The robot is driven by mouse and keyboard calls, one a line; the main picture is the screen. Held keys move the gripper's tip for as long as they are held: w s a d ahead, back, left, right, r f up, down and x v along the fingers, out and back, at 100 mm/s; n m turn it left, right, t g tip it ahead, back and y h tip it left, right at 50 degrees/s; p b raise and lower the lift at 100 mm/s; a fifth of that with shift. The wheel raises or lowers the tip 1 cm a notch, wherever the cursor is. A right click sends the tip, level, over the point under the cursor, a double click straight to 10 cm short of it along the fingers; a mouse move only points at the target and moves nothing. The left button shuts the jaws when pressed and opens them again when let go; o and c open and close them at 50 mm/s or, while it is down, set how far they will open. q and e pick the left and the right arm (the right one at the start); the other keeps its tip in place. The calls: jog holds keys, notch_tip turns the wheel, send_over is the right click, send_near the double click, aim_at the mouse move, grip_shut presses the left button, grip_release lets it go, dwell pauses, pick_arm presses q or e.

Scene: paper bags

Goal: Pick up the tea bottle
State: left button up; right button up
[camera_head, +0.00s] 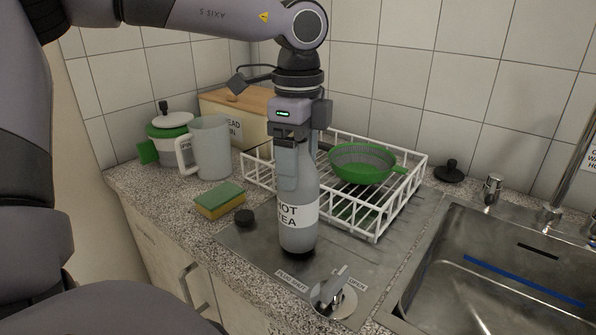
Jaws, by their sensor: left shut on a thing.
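The tea bottle (297,236) is a grey bottle with a white label; the letters "OT" and "EA" can be read on it. It is upright over the metal drainboard beside the sink, in front of the white dish rack. I cannot tell whether its base touches the metal. My left gripper (293,170) comes down from above and is shut on the bottle's upper part. Its fingers hide the bottle's neck and top. My right gripper is not in view.
A white dish rack (376,232) holds a green colander (360,164). A frosted jug (212,148), a green-and-yellow sponge (220,200) and a small black cap (244,216) are left of the bottle.

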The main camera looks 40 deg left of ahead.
pick_arm(q)
notch_tip(320, 180, up, 19)
jog(key=p, duration=0.2)
jog(key=shift+p, duration=0.4)
